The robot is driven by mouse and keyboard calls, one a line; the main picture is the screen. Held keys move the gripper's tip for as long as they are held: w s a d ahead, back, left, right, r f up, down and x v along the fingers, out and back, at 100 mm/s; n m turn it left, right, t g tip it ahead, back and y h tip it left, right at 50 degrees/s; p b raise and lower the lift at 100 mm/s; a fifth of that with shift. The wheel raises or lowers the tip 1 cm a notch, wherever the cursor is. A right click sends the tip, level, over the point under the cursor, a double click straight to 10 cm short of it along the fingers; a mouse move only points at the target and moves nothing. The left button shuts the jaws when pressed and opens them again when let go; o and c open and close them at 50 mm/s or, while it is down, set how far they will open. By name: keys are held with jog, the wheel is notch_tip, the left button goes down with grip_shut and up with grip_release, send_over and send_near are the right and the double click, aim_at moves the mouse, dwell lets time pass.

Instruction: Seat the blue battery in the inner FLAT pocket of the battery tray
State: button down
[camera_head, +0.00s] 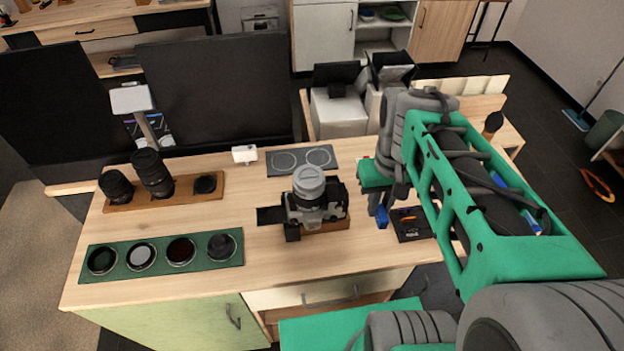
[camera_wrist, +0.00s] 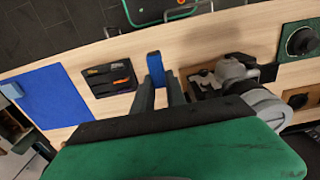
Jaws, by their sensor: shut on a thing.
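The blue battery (camera_head: 382,217) is held upright between the fingers of my gripper (camera_head: 378,203), above the wooden table. The wrist view shows the battery (camera_wrist: 155,66) at the tips of my two dark fingers (camera_wrist: 158,92), which are shut on it. The black battery tray (camera_head: 402,234) lies on the table just right of the battery in the head view. It also shows in the wrist view (camera_wrist: 97,84), left of the battery, with orange marks or parts inside. The battery is apart from the tray. Which pocket is the inner flat one is too small to tell.
A camera (camera_head: 315,205) on a wooden block stands left of my gripper. A grey pad (camera_head: 272,170) with two rings lies behind it. A green filter tray (camera_head: 211,261) and lenses (camera_head: 152,174) stand further left. A blue mat (camera_wrist: 55,95) lies beyond the battery tray.

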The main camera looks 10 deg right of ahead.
jog(key=w+f+p, duration=0.2)
jog(key=w+f, duration=0.2)
jog(key=w, duration=0.5)
send_over(359, 197)
jog(key=f, duration=0.3)
jog(key=f+p, duration=0.1)
jog(key=f, duration=0.1)
jog(key=shift+s+d, duration=0.1)
jog(key=shift+s, duration=0.2)
jog(key=shift+w+f, duration=0.25)
jog(key=shift+f, duration=0.05)
notch_tip(359, 197, down, 3)
jog(key=shift+w+r+p, duration=0.1)
jog(key=shift+r+p, duration=0.1)
jog(key=shift+p, duration=0.45)
jog(key=shift+f, duration=0.4)
jog(key=shift+f, duration=0.1)
jog(key=shift+f+b, duration=0.2)
jog(key=shift+b, duration=0.1)
jog(key=c, duration=1.4)
grip_release()
jog(key=shift+r, duration=0.15)
jog(key=shift+o, duration=0.2)
